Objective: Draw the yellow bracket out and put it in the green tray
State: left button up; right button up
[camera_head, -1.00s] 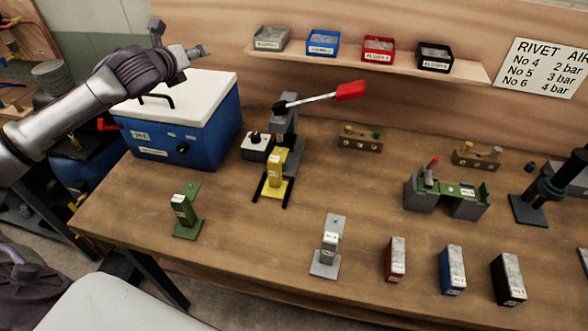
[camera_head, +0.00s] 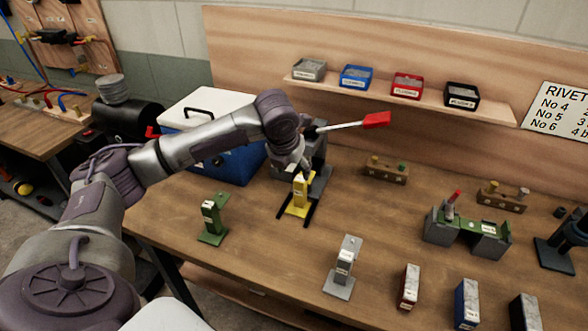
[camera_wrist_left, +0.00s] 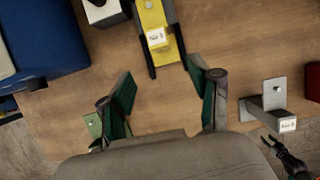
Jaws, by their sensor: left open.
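My left gripper (camera_head: 303,168) is just above and behind the bracket in the head view. In the left wrist view its fingers (camera_wrist_left: 163,92) are apart and empty, and the bracket lies beyond them. I cannot make out a green tray.
A green bracket (camera_head: 212,218) stands to the left and a grey one (camera_head: 343,268) in front. A blue cooler (camera_head: 232,160) with white lid is behind my left arm. A green fixture (camera_head: 468,236) and several coloured blocks are to the right. Bare tabletop lies between.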

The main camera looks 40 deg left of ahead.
aim_at(298, 187)
pick_arm(q)
jog(key=p+x, duration=0.2)
jog(key=x, duration=1.1)
jog(key=shift+w+f, duration=0.2)
jog(key=shift+f, duration=0.1)
grip_shut()
